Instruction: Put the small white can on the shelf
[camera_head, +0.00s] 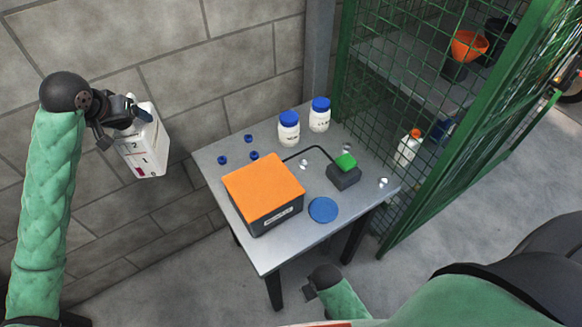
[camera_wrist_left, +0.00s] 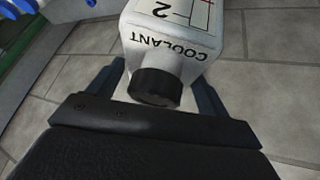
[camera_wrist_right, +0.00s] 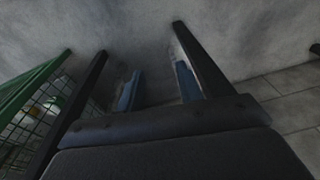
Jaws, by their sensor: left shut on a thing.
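The small white can (camera_head: 143,148) hangs in the air at the left of the head view, in front of the block wall. In the left wrist view the can (camera_wrist_left: 170,40) shows the word COOLANT, a 2 and a black cap. My left gripper (camera_head: 126,114) is shut on it around the cap end. My right gripper (camera_head: 313,288) is low, beyond the table's front edge; in the right wrist view its fingers (camera_wrist_right: 158,88) stand apart with nothing between them. A grey shelf surface (camera_head: 390,62) shows through the green mesh cage; the mesh partly hides it.
A grey table (camera_head: 225,160) stands between the can and the cage. It holds an orange-topped box (camera_head: 262,185), two blue-lidded white jars (camera_head: 289,130), a green-topped dark block (camera_head: 344,175) and a blue disc (camera_head: 323,209). An orange-capped white bottle (camera_head: 407,150) stands behind the mesh.

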